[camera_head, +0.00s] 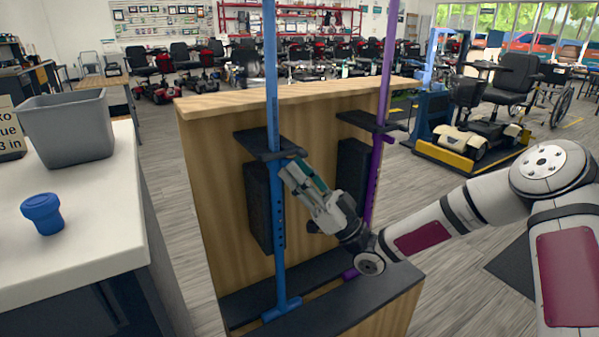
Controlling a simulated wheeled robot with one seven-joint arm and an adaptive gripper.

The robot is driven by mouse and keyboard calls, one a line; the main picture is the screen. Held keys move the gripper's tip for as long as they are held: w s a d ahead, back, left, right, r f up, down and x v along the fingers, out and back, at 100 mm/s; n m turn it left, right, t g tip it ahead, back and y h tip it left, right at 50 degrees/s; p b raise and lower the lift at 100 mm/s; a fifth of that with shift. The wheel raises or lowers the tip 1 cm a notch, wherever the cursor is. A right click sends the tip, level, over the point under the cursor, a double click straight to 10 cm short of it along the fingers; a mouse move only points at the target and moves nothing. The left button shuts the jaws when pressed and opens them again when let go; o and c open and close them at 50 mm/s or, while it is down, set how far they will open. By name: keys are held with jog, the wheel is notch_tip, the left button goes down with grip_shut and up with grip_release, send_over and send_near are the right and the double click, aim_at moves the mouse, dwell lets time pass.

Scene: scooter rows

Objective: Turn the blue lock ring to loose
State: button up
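A blue upright post (272,80) stands in a wooden stand, with a row of holes down its lower part. The blue lock ring (290,153) shows as a small blue part on this post, just at the edge of a dark plate. My gripper (290,172) reaches in from the right, with its fingertips just below the ring and close to the post. I cannot tell whether the fingers touch the ring or are closed on it. The fingers partly cover this area, and the ring's setting cannot be read.
A purple post (387,70) with its own collar stands to the right, behind my gripper. The wooden stand (215,180) has dark plates and pads. A white counter (95,240) at left holds a grey bin (65,130) and a blue cup-shaped piece (42,213).

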jog(key=v, duration=1.2)
